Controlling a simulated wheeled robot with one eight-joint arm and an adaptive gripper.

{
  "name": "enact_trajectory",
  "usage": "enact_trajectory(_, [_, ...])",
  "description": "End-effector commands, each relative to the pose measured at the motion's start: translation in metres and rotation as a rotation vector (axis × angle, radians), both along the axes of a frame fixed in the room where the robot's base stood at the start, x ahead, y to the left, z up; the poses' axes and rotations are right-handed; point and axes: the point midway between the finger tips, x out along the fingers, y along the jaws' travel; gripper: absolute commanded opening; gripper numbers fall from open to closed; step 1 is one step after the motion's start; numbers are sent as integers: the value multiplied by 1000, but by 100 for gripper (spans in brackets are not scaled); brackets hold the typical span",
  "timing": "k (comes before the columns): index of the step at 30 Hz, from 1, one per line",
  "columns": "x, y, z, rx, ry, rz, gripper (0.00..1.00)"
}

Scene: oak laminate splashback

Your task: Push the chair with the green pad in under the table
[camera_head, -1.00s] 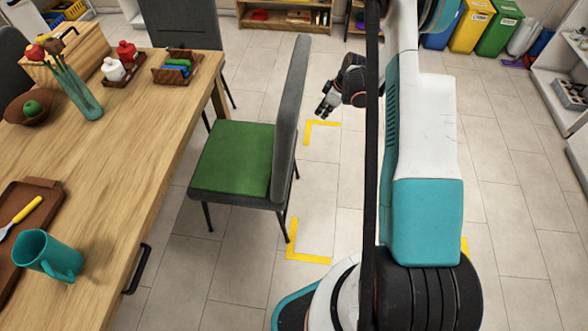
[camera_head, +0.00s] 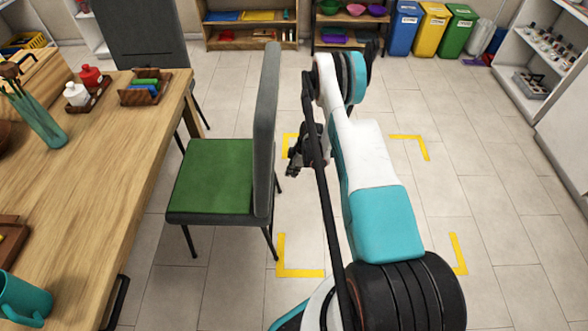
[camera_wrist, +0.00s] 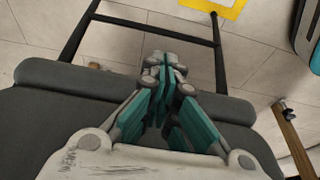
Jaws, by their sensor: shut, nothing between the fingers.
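The chair with the green pad (camera_head: 212,178) stands at the right side of the wooden table (camera_head: 120,170), seat toward it. Its seat's left edge is close to the table edge. Its tall grey back (camera_head: 266,130) is upright, on the side away from the table. My gripper (camera_head: 293,170) is just right of that back, at about seat height; I cannot tell whether it touches. In the wrist view my gripper's teal fingers (camera_wrist: 165,92) are together and empty, in front of a grey padded surface (camera_wrist: 60,78) with dark metal legs.
Yellow corner marks (camera_head: 300,272) lie on the tiled floor around my arm. Another grey chair (camera_head: 145,45) stands at the table's far end. A teal mug (camera_head: 22,300) and a tray of bottles (camera_head: 88,92) are on the table. Floor on the right is clear; bins (camera_head: 432,28) stand behind.

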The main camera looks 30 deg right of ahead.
Motion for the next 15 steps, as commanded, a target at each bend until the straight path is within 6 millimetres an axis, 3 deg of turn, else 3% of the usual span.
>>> enact_trajectory(1, [2,3,-14,0,0,1,0])
enact_trajectory(5, [5,8,-36,0,0,1,0])
enact_trajectory(9, [18,27,-28,-1,0,3,0])
enact_trajectory(15, [26,39,-27,-1,0,0,0])
